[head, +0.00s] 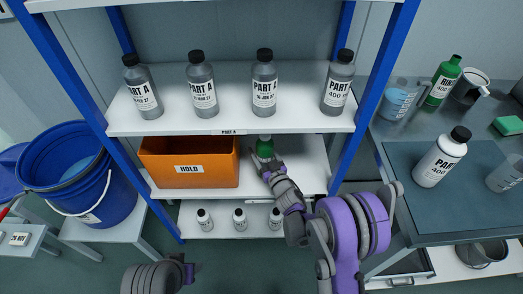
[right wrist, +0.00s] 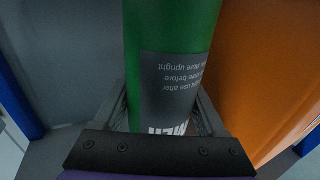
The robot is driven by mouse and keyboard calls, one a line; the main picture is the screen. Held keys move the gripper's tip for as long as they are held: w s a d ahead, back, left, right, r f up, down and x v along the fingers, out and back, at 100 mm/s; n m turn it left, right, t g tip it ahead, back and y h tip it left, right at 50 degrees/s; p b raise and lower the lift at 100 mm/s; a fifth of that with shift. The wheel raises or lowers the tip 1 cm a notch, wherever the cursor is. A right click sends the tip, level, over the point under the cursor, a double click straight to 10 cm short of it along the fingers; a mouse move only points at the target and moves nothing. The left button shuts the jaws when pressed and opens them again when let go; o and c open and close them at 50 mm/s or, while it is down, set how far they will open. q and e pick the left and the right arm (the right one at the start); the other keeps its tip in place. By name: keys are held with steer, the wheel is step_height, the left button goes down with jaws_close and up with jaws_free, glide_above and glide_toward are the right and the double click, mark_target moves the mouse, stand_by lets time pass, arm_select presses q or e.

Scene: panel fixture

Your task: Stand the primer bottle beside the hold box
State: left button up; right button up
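A green bottle (head: 264,148) with a dark grey label is on the middle shelf level, just right of the orange hold box (head: 190,163). My right gripper (head: 268,168) reaches in from the front and covers its lower part. In the right wrist view, the green bottle (right wrist: 172,40) stands between the two fingers (right wrist: 162,100), which press against both its sides. Its label text is upside down there and partly hidden. The orange box wall (right wrist: 265,80) is close beside it on the right. Whether the bottle's base touches the shelf is hidden.
Several grey PART A bottles (head: 264,85) stand on the shelf above. Small bottles (head: 239,219) stand on the shelf below. A blue rack post (head: 374,90) bounds the right side. Another green bottle (head: 443,82) and a white bottle (head: 440,160) are on the right bench.

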steer(key=o, duration=0.4)
steer(key=shift+c, duration=0.2)
steer(key=shift+r, duration=0.1)
steer(key=v, duration=1.2)
steer(key=d+r+m+h, duration=0.3)
steer(key=d+r+h, duration=0.2)
steer(key=d+r, duration=0.15)
steer(key=s+d+m+g+h, duration=0.2)
steer(key=s+d+g+h, duration=0.1)
steer(key=s+d+g, duration=0.3)
steer(key=s+f+g+y, duration=0.1)
steer(key=s+g, duration=0.5)
steer(key=s, duration=1.7)
steer(key=shift+a+n+p, duration=0.3)
steer(key=shift+a+p, duration=0.05)
steer(key=shift+a, duration=0.1)
